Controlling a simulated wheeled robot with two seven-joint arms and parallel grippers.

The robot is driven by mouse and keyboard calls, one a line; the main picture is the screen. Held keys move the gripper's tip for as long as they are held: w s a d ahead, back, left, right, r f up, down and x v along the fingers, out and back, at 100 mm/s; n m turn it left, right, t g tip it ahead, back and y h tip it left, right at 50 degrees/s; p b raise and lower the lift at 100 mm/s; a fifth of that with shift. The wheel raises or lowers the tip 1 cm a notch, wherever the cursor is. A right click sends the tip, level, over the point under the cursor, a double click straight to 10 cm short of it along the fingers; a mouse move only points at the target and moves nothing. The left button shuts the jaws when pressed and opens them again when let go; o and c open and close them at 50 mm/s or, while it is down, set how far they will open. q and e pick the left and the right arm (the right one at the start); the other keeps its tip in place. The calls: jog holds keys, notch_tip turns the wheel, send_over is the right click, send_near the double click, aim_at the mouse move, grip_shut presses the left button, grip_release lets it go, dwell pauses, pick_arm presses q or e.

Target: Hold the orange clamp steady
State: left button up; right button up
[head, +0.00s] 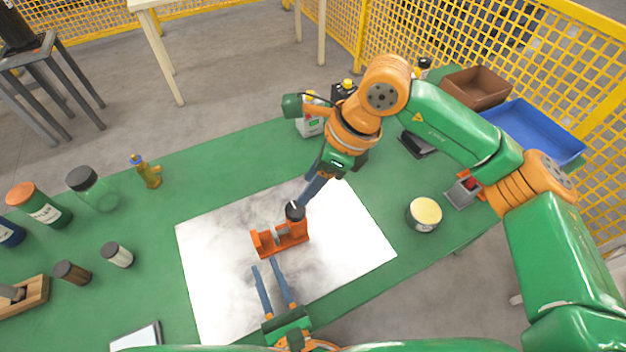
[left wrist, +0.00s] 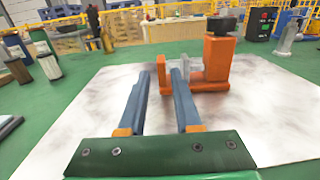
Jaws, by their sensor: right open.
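The orange clamp (head: 267,243) sits on the white sheet, with a black knob (head: 294,211) on top of its taller right end. In the left wrist view the orange clamp (left wrist: 216,62) stands upright, with a grey metal part between its ends. My left gripper (head: 264,265) is open at the near side of the clamp.
The white sheet (head: 213,270) lies on the green table (head: 150,215). A yellow-topped tin (head: 424,214) stands to the right. Jars and bottles, such as a green-brown one (head: 40,205), stand at the left. A blue bin (head: 535,133) and brown bin (head: 475,88) are at the far right.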

aim_at(279, 231)
pick_arm(q)
jog(key=shift+w, duration=0.3)
jog(key=x, duration=1.1)
jog(key=shift+w+a, duration=0.1)
jog(key=shift+w, duration=0.15)
pick_arm(e)
jog(key=shift+w+d+f+h, duration=0.15)
jog(key=shift+d+h, duration=0.15)
jog(key=shift+d, duration=0.15)
pick_arm(q)
grip_shut()
